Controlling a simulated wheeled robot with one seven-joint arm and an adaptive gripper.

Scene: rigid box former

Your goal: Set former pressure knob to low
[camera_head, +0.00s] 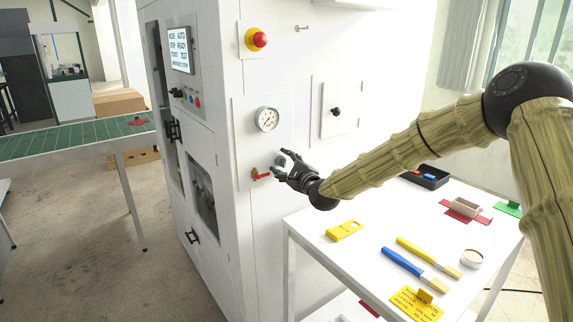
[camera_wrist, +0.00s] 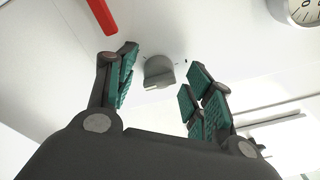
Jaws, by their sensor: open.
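The grey pressure knob (camera_wrist: 158,72) is on the white machine panel in the wrist view, with a ridged grip and a pale mark on its left side. Small marks sit on the panel around it, too small to read. My gripper (camera_wrist: 160,82) is open, with its green-padded fingers on either side of the knob and apart from it. In the head view my gripper (camera_head: 278,172) is at the panel, below the pressure gauge (camera_head: 267,119), and partly covers the knob (camera_head: 281,161). The gauge also shows in the wrist view (camera_wrist: 306,10).
A red lever (camera_head: 261,174) sticks out just left of my gripper. A red emergency button (camera_head: 257,40) and a small black knob (camera_head: 336,111) are higher on the machine. A white table (camera_head: 310,225) with brushes, a yellow block and a black tray stands below my arm.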

